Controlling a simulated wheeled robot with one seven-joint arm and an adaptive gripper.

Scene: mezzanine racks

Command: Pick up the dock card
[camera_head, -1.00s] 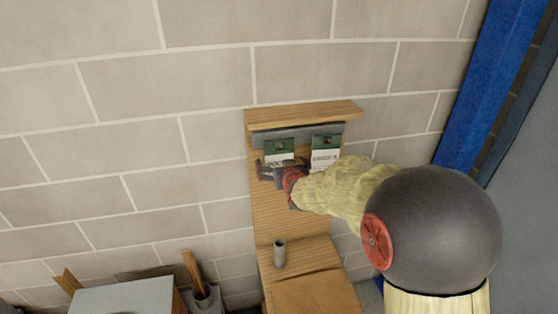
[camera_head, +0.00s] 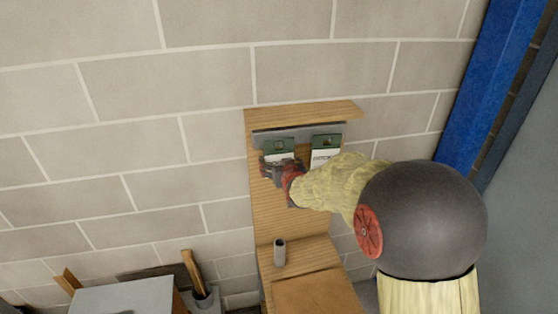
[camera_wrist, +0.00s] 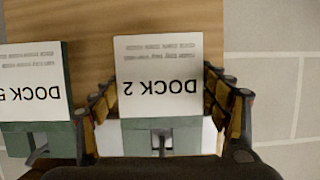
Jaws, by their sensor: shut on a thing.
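Two cards with green tops hang side by side under a metal strip on a wooden board. The left one in the head view is the Dock 2 card (camera_head: 280,150); in the wrist view the Dock 2 card (camera_wrist: 160,75) is upside down. My gripper (camera_head: 272,170) is at the lower part of that card. In the wrist view my gripper (camera_wrist: 165,115) has a finger at each side edge of the card and is shut on it. The other card, Dock 5 (camera_head: 325,150), hangs to its right and shows at the left of the wrist view (camera_wrist: 30,95).
The wooden board (camera_head: 262,215) stands against a block wall (camera_head: 150,100). Below it is a wooden ledge with a small grey tube (camera_head: 280,252). A grey box (camera_head: 125,297) is at the lower left, and a blue post (camera_head: 480,110) at the right.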

